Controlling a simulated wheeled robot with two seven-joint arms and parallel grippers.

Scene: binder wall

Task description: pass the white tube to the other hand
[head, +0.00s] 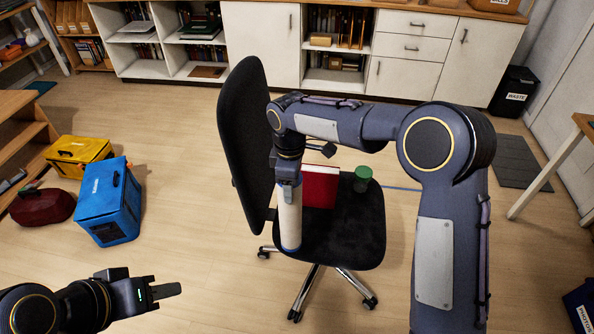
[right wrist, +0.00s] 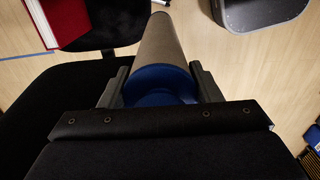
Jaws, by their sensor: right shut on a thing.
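The white tube (head: 290,222) hangs upright below my right gripper (head: 288,182), in front of the left part of the black chair's seat. In the right wrist view the tube (right wrist: 158,45) runs away from me, shaded, with a blue end (right wrist: 160,85) between the two fingers. My right gripper (right wrist: 163,88) is shut on the tube near this end. My left gripper (head: 165,291) is at the lower left, apart from the tube and with nothing visible in it. Its fingers show edge-on, so their gap is hidden.
The black office chair (head: 245,130) stands under my right arm. A red book (head: 320,188) and a green cylinder (head: 363,175) are on its seat. A blue box (head: 108,205), a yellow box (head: 78,152) and a dark red bag (head: 42,206) are on the floor at left. Floor between is clear.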

